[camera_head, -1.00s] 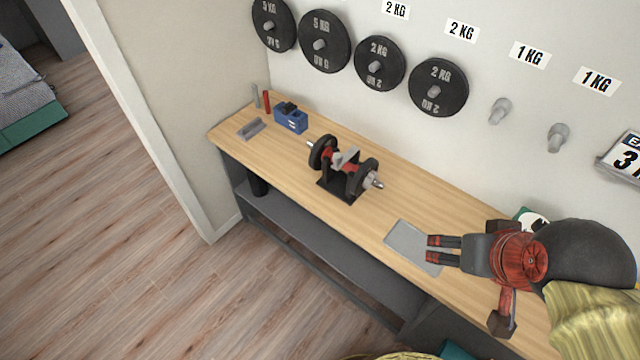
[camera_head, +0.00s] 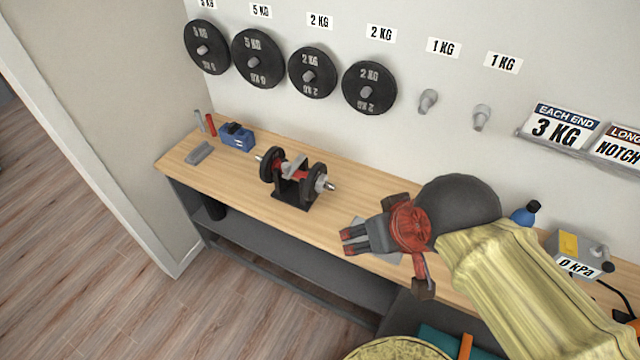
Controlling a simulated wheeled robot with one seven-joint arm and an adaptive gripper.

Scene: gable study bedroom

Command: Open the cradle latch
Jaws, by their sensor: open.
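A black cradle (camera_head: 292,194) stands on the wooden bench and holds a short dumbbell bar with dark plates (camera_head: 271,166) on it. A grey latch bar (camera_head: 294,166) lies across the top of the cradle, between the plates. It looks closed over the bar, but the detail is small. My gripper (camera_head: 343,243) is to the right of the cradle, over the bench, with its fingers pointing left. Its fingers are open and empty, apart from the cradle and latch.
The bench (camera_head: 222,174) has a blue box (camera_head: 237,138) and a grey block (camera_head: 199,153) at its left end. A grey plate (camera_head: 388,256) lies under my gripper. Weight plates (camera_head: 369,88) hang on the wall behind. A gauge box (camera_head: 580,250) stands at right.

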